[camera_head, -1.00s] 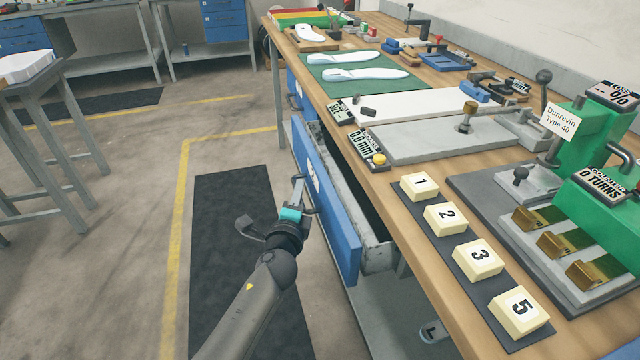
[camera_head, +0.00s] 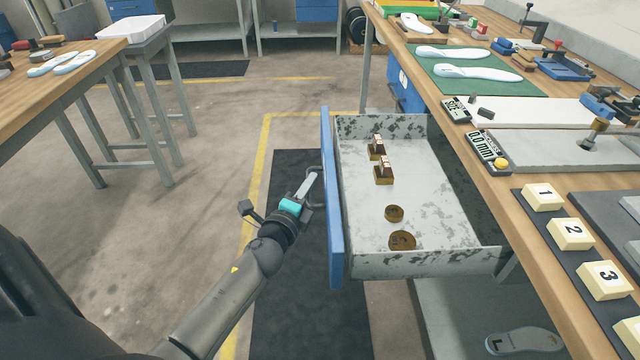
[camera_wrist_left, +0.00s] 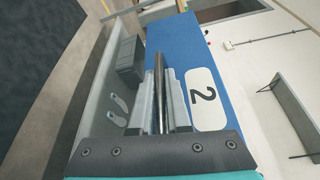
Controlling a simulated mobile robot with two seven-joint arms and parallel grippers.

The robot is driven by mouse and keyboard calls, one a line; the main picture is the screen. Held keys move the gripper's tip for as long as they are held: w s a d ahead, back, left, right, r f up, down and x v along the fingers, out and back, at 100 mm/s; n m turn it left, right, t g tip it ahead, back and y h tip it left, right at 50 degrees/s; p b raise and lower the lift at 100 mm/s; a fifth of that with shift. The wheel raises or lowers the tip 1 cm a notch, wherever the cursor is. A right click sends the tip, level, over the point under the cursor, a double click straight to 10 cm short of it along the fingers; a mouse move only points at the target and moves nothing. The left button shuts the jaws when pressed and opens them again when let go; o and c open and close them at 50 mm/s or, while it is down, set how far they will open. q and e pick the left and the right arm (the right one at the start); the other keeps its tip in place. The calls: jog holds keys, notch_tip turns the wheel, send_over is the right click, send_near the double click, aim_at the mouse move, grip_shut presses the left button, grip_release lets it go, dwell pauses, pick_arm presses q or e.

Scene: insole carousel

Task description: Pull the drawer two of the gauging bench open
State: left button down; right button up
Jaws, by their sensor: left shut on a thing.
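The drawer two (camera_head: 415,205) of the gauging bench (camera_head: 470,130) stands pulled well out, its grey worn interior in view. Its blue front (camera_head: 333,215) faces left, and in the left wrist view the front (camera_wrist_left: 205,60) carries a white label with a "2". My left gripper (camera_head: 311,190) is at the drawer's handle; in the left wrist view its fingers (camera_wrist_left: 162,100) are closed around the metal handle bar (camera_wrist_left: 158,75). Inside the drawer lie two brass pieces with upright parts (camera_head: 383,172) and two round brass discs (camera_head: 401,240). My right gripper is not in view.
Numbered cream blocks (camera_head: 570,233) and a gauge with a yellow button (camera_head: 488,152) sit on the bench top. A dark floor mat (camera_head: 290,290) lies under the arm. Another table (camera_head: 75,75) with insoles stands left. An insole marked L (camera_head: 524,341) lies on the lower shelf.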

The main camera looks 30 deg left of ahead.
pick_arm(q)
jog(key=shift+s+a, duration=0.15)
jog(key=shift+a, duration=0.05)
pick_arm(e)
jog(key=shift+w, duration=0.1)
pick_arm(q)
jog(key=c, duration=0.9)
grip_release()
jog(key=p+v, duration=0.1)
jog(key=v, duration=1.4)
jog(key=shift+s, duration=0.15)
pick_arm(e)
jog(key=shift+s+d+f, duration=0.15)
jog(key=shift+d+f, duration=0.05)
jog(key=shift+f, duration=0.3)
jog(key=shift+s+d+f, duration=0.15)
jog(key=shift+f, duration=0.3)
